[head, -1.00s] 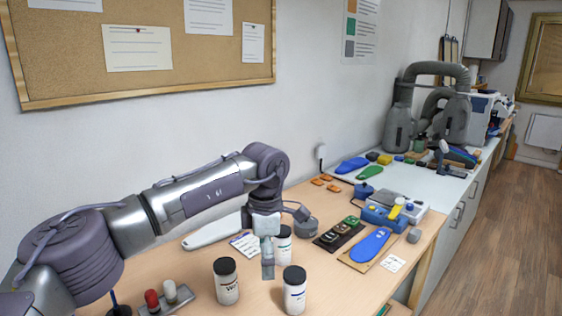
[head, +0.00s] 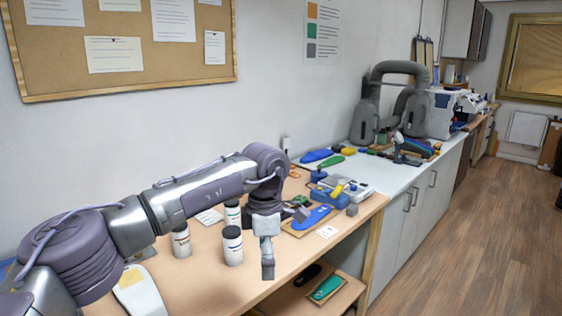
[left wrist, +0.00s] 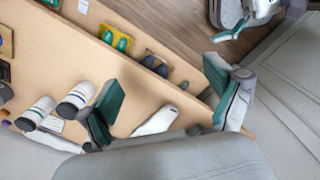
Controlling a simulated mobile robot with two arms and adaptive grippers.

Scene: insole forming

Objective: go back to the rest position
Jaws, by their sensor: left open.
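My left gripper (head: 267,262) hangs pointing down by the front edge of the wooden table (head: 215,290) in the head view. It is empty. In the left wrist view its two teal-padded fingers (left wrist: 165,100) are spread wide apart, with nothing held between them. A grey and teal part at the top of the left wrist view looks like my right gripper (left wrist: 243,20). It is cut off by the frame, and its opening cannot be made out. The head view does not show the right gripper.
White black-lidded bottles (head: 232,247) stand left of the left gripper. A blue insole (head: 311,217) lies on a board behind it. A low shelf (head: 285,300) under the table holds a green insole (head: 326,287). Open floor (head: 470,240) lies to the right.

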